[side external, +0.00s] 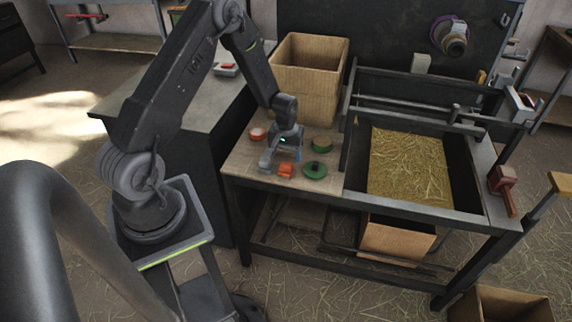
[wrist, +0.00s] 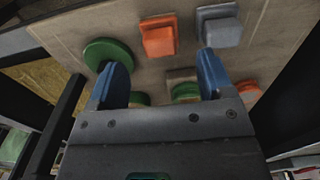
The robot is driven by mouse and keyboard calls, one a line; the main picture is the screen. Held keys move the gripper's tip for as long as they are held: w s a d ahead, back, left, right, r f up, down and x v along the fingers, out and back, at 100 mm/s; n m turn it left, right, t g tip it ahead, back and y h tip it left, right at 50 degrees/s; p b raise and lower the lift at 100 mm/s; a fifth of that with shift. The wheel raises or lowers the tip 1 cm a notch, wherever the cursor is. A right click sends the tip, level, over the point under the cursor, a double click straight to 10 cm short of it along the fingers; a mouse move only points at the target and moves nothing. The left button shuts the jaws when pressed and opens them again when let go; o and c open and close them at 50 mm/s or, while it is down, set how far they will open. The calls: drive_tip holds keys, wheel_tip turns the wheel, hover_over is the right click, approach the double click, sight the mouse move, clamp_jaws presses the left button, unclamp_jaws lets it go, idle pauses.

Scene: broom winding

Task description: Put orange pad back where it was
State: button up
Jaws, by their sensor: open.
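The orange pad (side external: 286,171) lies on the wooden worktop near its front edge. In the wrist view, the orange pad (wrist: 158,34) shows a raised block on a wider base. It lies between a green round pad (wrist: 107,52) and a grey-blue pad (wrist: 218,28). My gripper (side external: 287,155) is over the worktop, just behind the orange pad. In the wrist view, its blue fingers (wrist: 163,65) are spread apart with nothing between their tips. The orange pad shows beyond the tips, apart from them. The exact height of the tips is unclear.
A red-orange round piece (side external: 257,134) and another green piece (side external: 321,145) lie farther back on the worktop. A cardboard box (side external: 310,75) stands behind. A straw-filled bin (side external: 410,165) and dark metal rails are to the right. Bare worktop shows around the pads.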

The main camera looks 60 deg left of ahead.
wheel_tip(320, 180, up, 6)
wheel_tip(320, 180, up, 9)
drive_tip(key=m+t, duration=0.1)
drive_tip(key=m, duration=0.1)
hover_over(286, 164)
drive_tip(key=d, duration=0.4)
drive_tip(key=s+d+r+m+t, duration=0.2)
drive_tip(key=s+d+r, duration=0.2)
drive_tip(key=d+r, duration=0.45)
drive_tip(key=s+d+r+m+t, duration=0.1)
drive_tip(key=s+d+r+m, duration=0.1)
drive_tip(key=s+d+r, duration=0.2)
drive_tip(key=s+d+r+m+t, duration=0.1)
drive_tip(key=s+d+r+m, duration=0.2)
drive_tip(key=s+r, duration=0.3)
drive_tip(key=s, duration=0.5)
drive_tip(key=shift+d+t, duration=0.3)
drive_tip(key=shift+d, duration=0.1)
